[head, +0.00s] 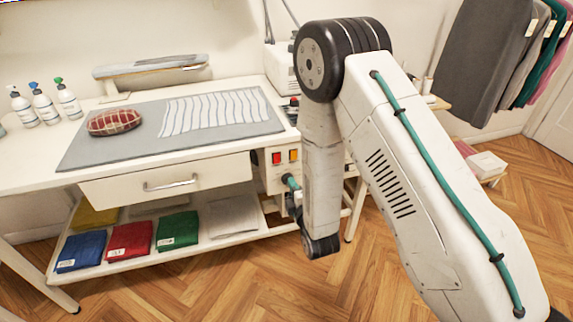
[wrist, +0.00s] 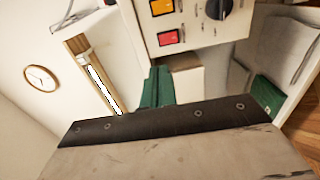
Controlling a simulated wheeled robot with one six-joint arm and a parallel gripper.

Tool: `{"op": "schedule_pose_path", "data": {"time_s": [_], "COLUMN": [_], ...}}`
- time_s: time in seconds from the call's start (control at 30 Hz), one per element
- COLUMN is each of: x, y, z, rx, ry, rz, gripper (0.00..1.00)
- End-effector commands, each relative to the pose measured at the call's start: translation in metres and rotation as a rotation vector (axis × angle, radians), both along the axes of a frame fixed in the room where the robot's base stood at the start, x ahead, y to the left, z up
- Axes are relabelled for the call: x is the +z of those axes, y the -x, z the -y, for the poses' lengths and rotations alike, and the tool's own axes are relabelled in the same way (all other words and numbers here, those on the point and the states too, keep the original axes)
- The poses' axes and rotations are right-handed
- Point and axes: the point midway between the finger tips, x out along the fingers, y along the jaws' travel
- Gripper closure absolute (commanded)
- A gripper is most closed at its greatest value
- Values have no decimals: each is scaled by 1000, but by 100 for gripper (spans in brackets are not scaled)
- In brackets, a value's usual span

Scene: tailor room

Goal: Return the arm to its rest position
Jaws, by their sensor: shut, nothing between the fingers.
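My arm reaches in from the right in the head view, bends at a black elbow joint, and its forearm hangs down in front of the table's right end. My gripper (head: 291,183) shows small and partly hidden at the left of the forearm, facing the control panel (head: 285,157) with its red and orange switches. In the wrist view, the green fingers of my gripper (wrist: 156,86) are together, with nothing seen between them. The control panel (wrist: 190,22) is just beyond them; I cannot tell the exact gap.
The white worktable (head: 215,85) bears a grey mat (head: 85,152), a red checked cushion (head: 113,122) and striped cloth (head: 215,111). Several folded cloths lie on the lower shelf (head: 215,236). Garments (head: 487,60) hang at right. The wooden floor (head: 240,285) in front is clear.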

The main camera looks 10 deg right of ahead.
Motion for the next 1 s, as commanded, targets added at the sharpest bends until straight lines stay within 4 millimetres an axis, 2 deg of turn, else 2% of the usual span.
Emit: {"op": "schedule_pose_path", "data": {"time_s": [0.17,0.27,0.4,0.47,0.53,0.67,0.77,1.0], "x": [-2,-26,-82,-94,-98,-86,-62,22], "y": [0,2,24,34,46,69,90,149], "z": [0,1,3,4,8,16,27,58], "rx": [-2,-10,-65,-108,-172,-316,-449,-785], "ry": [-32,-101,-228,-289,-361,-481,-566,-716], "rz": [-17,-144,-473,-613,-760,-993,-1143,-1389], "gripper": [100,100,100,100,100,100,100,100]}}
